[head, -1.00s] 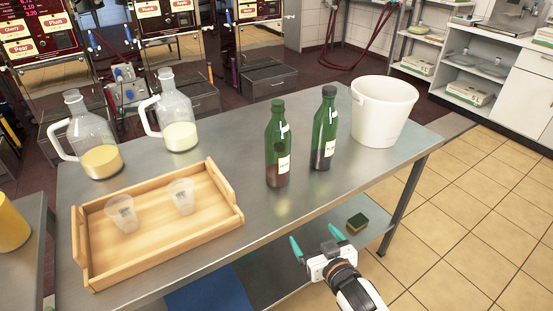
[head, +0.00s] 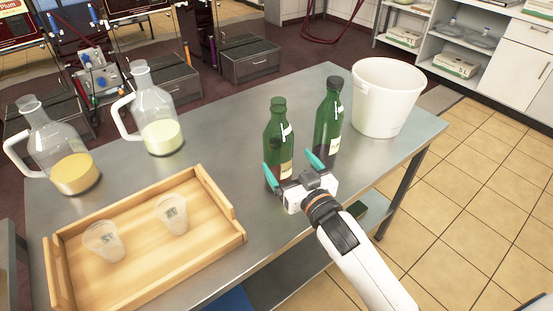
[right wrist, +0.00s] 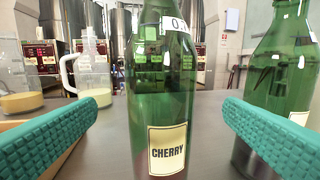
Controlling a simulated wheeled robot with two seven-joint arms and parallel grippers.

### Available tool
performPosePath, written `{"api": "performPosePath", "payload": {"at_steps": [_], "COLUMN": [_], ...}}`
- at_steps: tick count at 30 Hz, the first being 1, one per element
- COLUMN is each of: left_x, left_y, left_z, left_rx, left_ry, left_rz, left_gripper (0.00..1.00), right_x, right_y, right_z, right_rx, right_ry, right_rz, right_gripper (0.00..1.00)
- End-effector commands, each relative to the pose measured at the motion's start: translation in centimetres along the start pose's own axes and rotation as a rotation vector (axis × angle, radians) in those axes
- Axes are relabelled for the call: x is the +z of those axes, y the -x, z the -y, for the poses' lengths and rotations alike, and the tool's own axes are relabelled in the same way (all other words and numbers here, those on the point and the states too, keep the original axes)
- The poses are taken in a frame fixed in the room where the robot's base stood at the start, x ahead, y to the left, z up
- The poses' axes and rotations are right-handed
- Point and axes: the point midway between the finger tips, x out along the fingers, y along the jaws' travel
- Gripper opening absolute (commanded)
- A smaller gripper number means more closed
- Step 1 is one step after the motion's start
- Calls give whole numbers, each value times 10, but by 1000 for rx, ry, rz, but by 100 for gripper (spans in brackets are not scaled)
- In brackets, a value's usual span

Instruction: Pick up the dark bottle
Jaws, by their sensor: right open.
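Two green glass bottles stand upright on the metal table. The left one (head: 279,130) has a green cap, and its label reads CHERRY in the right wrist view (right wrist: 163,105). The right one (head: 329,118) has a black cap, and part of it shows at the right of the wrist view (right wrist: 280,85). My right gripper (head: 291,165) is open and empty, low in front of the left bottle. In the wrist view that bottle stands centred between the teal fingers (right wrist: 168,101), apart from both. The gripper hides its lower part in the head view. My left gripper is out of view.
A white bucket (head: 388,97) stands right of the bottles. A wooden tray (head: 220,240) with two plastic cups is at front left. Two glass jugs, one with orange liquid (head: 75,172) and one with pale liquid (head: 160,138), stand behind it. The table's middle (head: 225,150) is clear.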

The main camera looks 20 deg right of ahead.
Motion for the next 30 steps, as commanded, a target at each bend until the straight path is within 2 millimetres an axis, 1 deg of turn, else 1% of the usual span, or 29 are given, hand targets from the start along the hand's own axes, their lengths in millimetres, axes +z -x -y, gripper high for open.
{"api": "performPosePath", "payload": {"at_steps": [1, 3, 6, 11, 15, 19, 22, 28, 29, 30], "left_x": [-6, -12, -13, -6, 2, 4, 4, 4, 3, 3], "left_y": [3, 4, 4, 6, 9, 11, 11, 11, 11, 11], "left_z": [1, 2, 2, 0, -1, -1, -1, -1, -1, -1], "left_rx": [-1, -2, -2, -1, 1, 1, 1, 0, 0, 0], "left_ry": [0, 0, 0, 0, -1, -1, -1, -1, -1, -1], "left_rz": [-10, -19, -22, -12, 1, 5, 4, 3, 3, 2], "left_gripper": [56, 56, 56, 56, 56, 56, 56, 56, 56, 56], "right_x": [2, 1, 0, -1, -4, -6, -6, -7, -7, -7], "right_y": [-10, -19, -28, -40, -60, -76, -81, -82, -82, -82], "right_z": [0, 0, 0, 0, 1, 0, 0, 0, 0, 0], "right_rx": [0, 0, 1, 0, 0, 0, 1, 1, 1, 1], "right_ry": [1, 1, 0, -1, 0, 1, 0, 0, 0, 0], "right_rz": [2, 1, 1, 0, 0, 0, -1, -1, -1, -1], "right_gripper": [91, 91, 91, 91, 91, 91, 91, 91, 90, 83]}}
